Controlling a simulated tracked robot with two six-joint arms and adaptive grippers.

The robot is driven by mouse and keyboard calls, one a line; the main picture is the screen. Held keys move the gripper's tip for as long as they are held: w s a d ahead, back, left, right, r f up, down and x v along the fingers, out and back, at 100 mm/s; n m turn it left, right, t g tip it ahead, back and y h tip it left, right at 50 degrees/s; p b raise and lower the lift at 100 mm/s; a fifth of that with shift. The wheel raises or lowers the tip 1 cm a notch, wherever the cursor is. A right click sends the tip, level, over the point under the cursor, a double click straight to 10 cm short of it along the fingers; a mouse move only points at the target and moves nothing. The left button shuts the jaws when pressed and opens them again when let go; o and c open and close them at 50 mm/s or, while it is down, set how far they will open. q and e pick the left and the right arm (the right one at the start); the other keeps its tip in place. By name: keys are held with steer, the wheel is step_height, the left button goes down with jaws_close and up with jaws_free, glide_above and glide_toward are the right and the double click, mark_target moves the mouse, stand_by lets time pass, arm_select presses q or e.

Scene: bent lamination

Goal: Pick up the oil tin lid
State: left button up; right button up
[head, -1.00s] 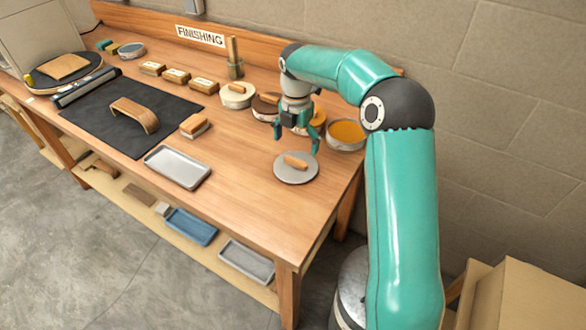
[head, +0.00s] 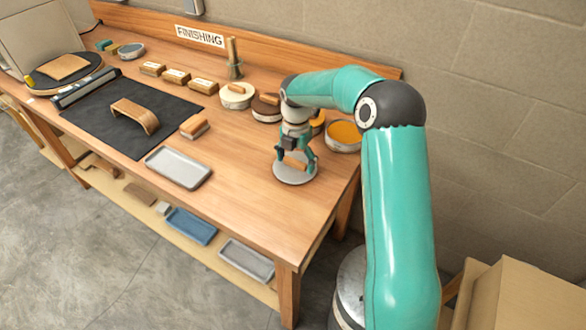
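The oil tin lid (head: 292,180) is a round grey disc with a wooden bar handle (head: 295,162), lying flat on the bench near its right front. The open tin (head: 345,132) with orange-brown contents stands behind it to the right. My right gripper (head: 297,164) is low over the lid, pointing down, with its teal fingers apart on either side of the handle. Whether the fingers touch the handle or the disc cannot be told. The gripper hides part of the lid's back. My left gripper is not in view.
Other tins, a white-lidded one (head: 236,96) and a dark-lidded one (head: 267,107), stand behind. A metal tray (head: 179,168), a wood-backed brush (head: 194,127) and a black mat (head: 90,117) with a bent wooden piece (head: 136,114) lie left. Bench in front of the lid is clear.

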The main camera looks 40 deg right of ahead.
steer(key=c, duration=0.7)
steer(key=shift+r, duration=0.15)
